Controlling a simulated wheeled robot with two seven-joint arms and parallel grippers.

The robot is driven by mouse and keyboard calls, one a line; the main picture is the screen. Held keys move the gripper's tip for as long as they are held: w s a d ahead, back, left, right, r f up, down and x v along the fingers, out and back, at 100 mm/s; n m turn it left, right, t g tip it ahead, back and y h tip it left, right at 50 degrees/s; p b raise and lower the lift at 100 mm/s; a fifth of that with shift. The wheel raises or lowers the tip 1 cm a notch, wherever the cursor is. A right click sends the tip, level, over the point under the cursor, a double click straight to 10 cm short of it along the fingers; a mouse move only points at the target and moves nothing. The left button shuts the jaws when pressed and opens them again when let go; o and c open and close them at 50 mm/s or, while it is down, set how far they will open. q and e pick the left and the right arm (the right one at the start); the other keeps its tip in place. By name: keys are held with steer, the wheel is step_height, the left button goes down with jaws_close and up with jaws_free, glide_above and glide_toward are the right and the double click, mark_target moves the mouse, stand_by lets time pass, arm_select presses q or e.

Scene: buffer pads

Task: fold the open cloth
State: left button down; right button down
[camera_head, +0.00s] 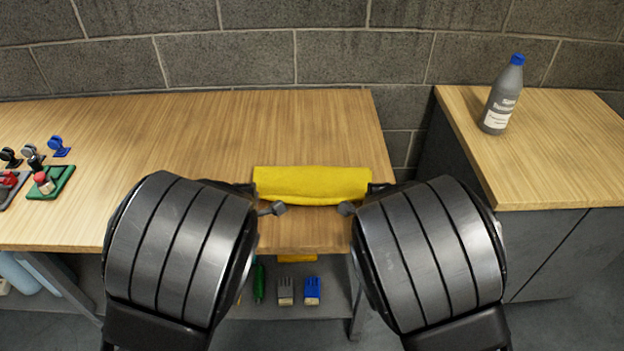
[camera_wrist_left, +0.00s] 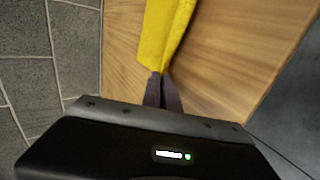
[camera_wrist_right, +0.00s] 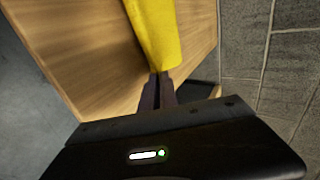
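The yellow cloth (camera_head: 312,184) lies as a narrow strip across the wooden table, near its right front part, with its long side running left to right. My left gripper is at the cloth's left end; in the left wrist view its fingers (camera_wrist_left: 160,76) are closed together on the end of the cloth (camera_wrist_left: 167,32). My right gripper is at the right end; in the right wrist view its fingers (camera_wrist_right: 158,76) are closed on the cloth's other end (camera_wrist_right: 157,35). In the head view my wrists hide most of both grippers.
Small red, black and blue parts and a green tray (camera_head: 60,182) stand at the table's left. A grey bottle with a blue cap (camera_head: 502,95) stands on the right cabinet (camera_head: 560,150). Several items, including a blue one (camera_head: 312,291), lie on the shelf below. The table behind the cloth is clear.

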arm_select(q)
steer(key=c, duration=1.3)
jaws_free()
arm_select(e)
steer(key=c, duration=1.3)
jaws_free()
arm_select(q)
steer(key=shift+r, duration=0.2)
arm_select(e)
steer(key=shift+r, duration=0.2)
arm_select(q)
steer(key=s+r, duration=0.2)
steer(key=r, duration=0.1)
steer(key=s+r, duration=0.4)
steer(key=r, duration=0.1)
steer(key=shift+r, duration=0.3)
arm_select(e)
steer(key=s+r, duration=0.2)
steer(key=r, duration=0.1)
steer(key=s+r, duration=0.4)
steer(key=r, duration=0.1)
steer(key=shift+r, duration=0.3)
arm_select(q)
steer(key=shift+s+f, duration=0.1)
arm_select(e)
steer(key=shift+s, duration=0.1)
